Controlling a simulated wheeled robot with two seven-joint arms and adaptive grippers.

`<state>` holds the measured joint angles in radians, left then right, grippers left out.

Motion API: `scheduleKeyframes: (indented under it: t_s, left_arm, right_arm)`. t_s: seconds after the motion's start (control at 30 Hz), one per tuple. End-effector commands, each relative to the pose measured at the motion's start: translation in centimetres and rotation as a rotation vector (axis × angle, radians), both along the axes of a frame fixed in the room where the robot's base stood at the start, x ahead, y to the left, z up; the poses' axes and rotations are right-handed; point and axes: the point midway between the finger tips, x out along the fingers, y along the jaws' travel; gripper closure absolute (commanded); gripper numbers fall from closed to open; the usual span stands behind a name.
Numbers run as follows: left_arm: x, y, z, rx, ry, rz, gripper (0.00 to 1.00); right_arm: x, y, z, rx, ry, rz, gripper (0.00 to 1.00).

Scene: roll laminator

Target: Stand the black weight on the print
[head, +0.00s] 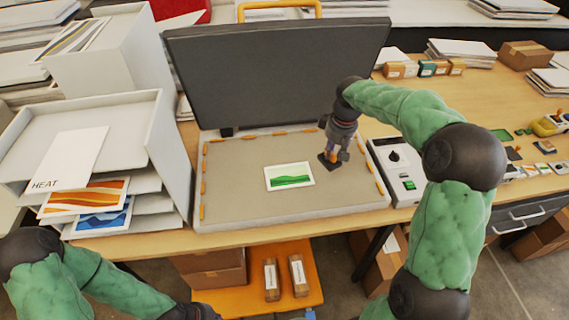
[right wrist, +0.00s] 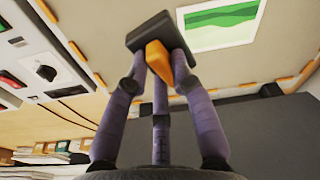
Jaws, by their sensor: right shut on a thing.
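The print (head: 289,176), a white-bordered sheet with green waves, lies flat on the grey bed of the open laminator. It also shows at the top of the right wrist view (right wrist: 220,22). My right gripper (head: 332,153) is shut on the orange grip of the black weight (head: 328,162), right of the print. In the right wrist view the weight's dark square base (right wrist: 140,36) shows beyond my fingertips, beside the print and not over it. I cannot tell whether the base touches the bed. Of my left arm, only links show at the lower left; its fingers are out of view.
The dark lid (head: 275,75) stands raised behind the bed (head: 235,200). Orange clips line the bed's edges. A control box (head: 395,168) with a knob stands right of the bed. White trays (head: 150,150) with prints stand at the left. The bed's front is clear.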

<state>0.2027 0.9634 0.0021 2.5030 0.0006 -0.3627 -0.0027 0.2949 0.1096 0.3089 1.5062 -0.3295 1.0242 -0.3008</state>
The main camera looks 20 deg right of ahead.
Motion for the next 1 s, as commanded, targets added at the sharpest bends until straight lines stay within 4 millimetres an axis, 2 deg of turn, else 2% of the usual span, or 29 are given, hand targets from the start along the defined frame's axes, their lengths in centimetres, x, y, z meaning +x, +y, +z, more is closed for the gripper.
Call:
scheduleKeyframes:
  t_s: [0.07,0.17,0.6,0.8,1.0]
  left_arm:
    - [-0.1,0.0,0.2,0.0,0.001,0.0,1.0]
    - [-0.1,0.0,0.1,0.0,0.002,-0.001,1.0]
    - [-0.1,0.0,-0.4,0.0,0.001,0.0,1.0]
    - [-0.1,0.0,-0.7,0.0,0.001,0.0,1.0]
    - [0.0,0.0,-0.8,0.0,0.001,0.0,1.0]
  right_arm:
    - [0.1,-0.5,0.6,0.001,-0.005,0.005,1.0]
    - [0.7,0.1,0.3,0.002,-0.004,0.011,1.0]
    - [6.4,6.5,-3.9,0.002,-0.003,0.012,1.0]
    - [8.0,8.1,-6.9,0.001,-0.003,0.01,1.0]
    - [8.8,9.0,-8.2,0.001,-0.006,0.008,1.0]
